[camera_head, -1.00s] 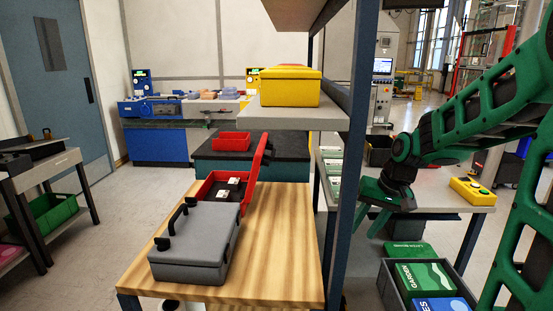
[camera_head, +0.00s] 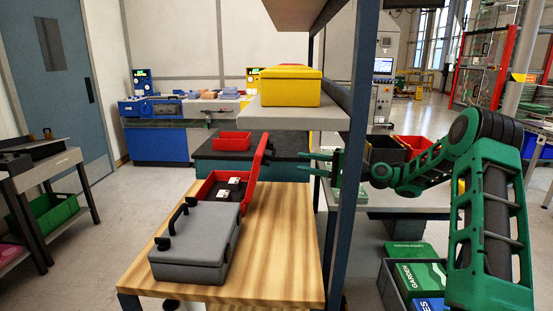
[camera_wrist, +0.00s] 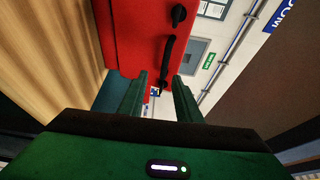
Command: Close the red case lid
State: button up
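The red case (camera_head: 207,187) stands on the wooden table behind a grey case. Its red lid (camera_head: 257,168) is open, standing roughly upright and leaning a little right. Dark items with white labels lie inside. My gripper (camera_head: 322,164) is to the right of the lid, reaching left past the blue post, which hides part of it. In the wrist view the lid (camera_wrist: 135,35) fills the top middle, with a black handle (camera_wrist: 167,60) and latches. The gripper's fingers (camera_wrist: 160,80) are apart and empty. They appear close to the lid's handle edge; contact cannot be told.
The closed grey case (camera_head: 195,240) sits at the front of the wooden table (camera_head: 275,270). A blue shelf post (camera_head: 347,200) stands between table and arm. A shelf (camera_head: 290,120) above bears a yellow case (camera_head: 290,90). A dark crate (camera_head: 392,290) of green boxes is low right.

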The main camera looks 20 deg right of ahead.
jog(key=r+x, duration=0.1)
jog(key=x, duration=0.9)
jog(key=shift+w+t, duration=0.3)
jog(key=shift+w, duration=0.2)
